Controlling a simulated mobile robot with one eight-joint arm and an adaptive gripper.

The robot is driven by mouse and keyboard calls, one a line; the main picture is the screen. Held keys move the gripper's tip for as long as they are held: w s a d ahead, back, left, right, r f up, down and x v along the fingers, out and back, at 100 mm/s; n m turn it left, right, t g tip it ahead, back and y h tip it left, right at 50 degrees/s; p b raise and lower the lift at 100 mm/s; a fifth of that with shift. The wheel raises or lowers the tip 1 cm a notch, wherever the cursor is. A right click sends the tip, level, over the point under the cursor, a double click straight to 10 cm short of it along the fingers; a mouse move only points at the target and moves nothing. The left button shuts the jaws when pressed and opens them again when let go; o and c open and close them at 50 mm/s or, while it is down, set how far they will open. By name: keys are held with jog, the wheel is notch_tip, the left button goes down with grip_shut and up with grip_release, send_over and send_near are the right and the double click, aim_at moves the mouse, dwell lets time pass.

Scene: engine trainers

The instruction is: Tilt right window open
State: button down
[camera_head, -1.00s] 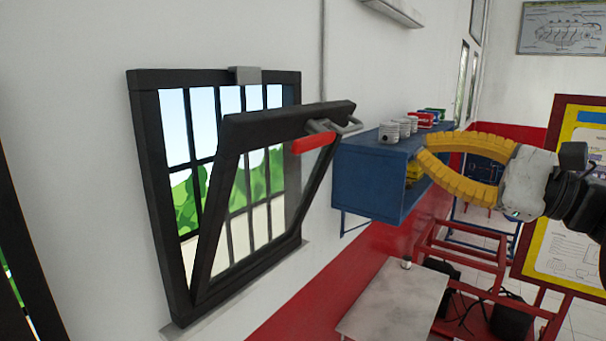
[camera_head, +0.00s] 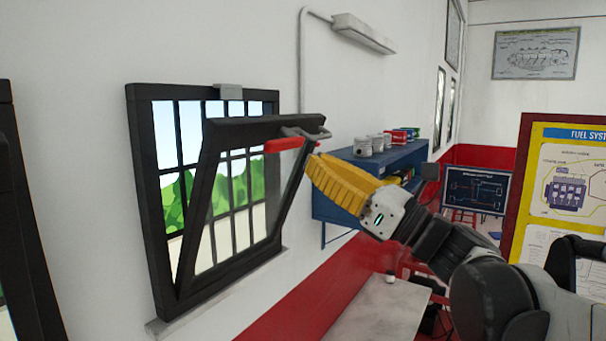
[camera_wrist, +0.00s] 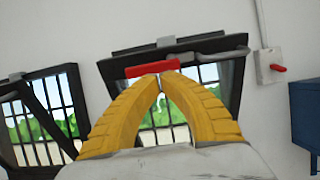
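The right window has a black frame (camera_head: 158,230) on the white wall. Its black-edged sash (camera_head: 197,205) is tilted out into the room at the top, its lower edge still near the frame. A red handle (camera_head: 285,145) on a grey bracket (camera_head: 305,133) sits at the sash's top edge; the handle also shows in the wrist view (camera_wrist: 152,71). My gripper (camera_head: 318,172) has yellow fingers and is just right of and below the handle, seemingly apart from it. In the wrist view its fingertips (camera_wrist: 160,78) meet just below the handle, with nothing seen between them.
A blue wall shelf (camera_head: 345,195) with cans and parts is right behind my gripper. Another black window (camera_wrist: 45,115) is to the left. A pale table (camera_head: 380,312) stands below. A poster board (camera_head: 565,190) is at right. Space before the window is free.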

aim_at(292, 148)
jog(key=shift+p+x, duration=0.45)
jog(key=shift+x, duration=1.55)
